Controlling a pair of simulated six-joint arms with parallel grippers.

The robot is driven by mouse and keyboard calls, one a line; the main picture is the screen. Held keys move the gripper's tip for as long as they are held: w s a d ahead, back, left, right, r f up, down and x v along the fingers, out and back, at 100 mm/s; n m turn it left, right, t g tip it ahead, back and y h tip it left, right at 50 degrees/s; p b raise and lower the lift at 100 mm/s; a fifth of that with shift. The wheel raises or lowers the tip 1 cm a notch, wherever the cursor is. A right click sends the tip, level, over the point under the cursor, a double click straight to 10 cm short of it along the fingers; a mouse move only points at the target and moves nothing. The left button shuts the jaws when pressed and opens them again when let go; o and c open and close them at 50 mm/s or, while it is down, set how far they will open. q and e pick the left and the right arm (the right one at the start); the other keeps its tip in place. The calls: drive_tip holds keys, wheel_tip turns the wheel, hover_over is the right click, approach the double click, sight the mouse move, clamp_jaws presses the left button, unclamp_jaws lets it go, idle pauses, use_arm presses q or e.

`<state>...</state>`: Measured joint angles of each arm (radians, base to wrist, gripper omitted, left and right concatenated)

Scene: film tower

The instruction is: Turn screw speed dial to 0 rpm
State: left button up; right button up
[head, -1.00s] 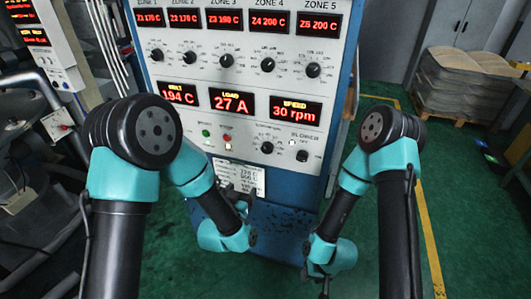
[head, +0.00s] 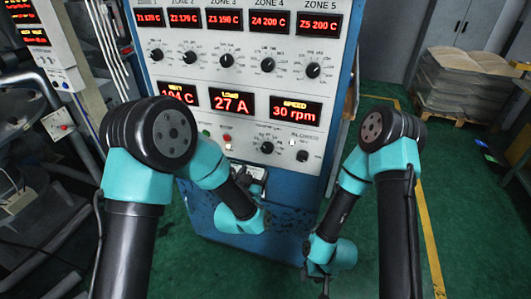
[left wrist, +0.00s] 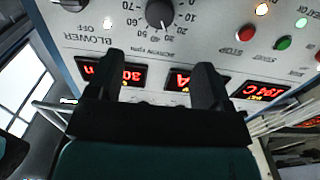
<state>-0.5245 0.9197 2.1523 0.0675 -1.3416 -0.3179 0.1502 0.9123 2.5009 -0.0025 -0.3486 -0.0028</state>
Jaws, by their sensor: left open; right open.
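The screw speed dial (head: 267,147) is a black round knob on the white panel, under the red speed display (head: 295,110) reading 30 rpm. In the left wrist view, which is upside down, the dial (left wrist: 159,13) is at the top edge with numbers around it. My left gripper (head: 253,178) is just below the dial in the head view, partly hidden by its own arm. In the left wrist view its two dark fingers (left wrist: 158,68) are apart and empty, not touching the dial. My right gripper (head: 320,276) is open, low at the right, away from the panel.
The blower knob (head: 302,156) is right of the dial. A red stop button (head: 227,137) is to its left. Several zone knobs (head: 226,61) and displays sit above.

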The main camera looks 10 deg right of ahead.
sight(266, 150)
use_arm(q)
drive_tip(key=x, duration=1.2)
drive_tip(key=shift+w+d+r, duration=0.1)
drive_tip(key=shift+w, duration=0.15)
drive_tip(key=c, duration=0.9)
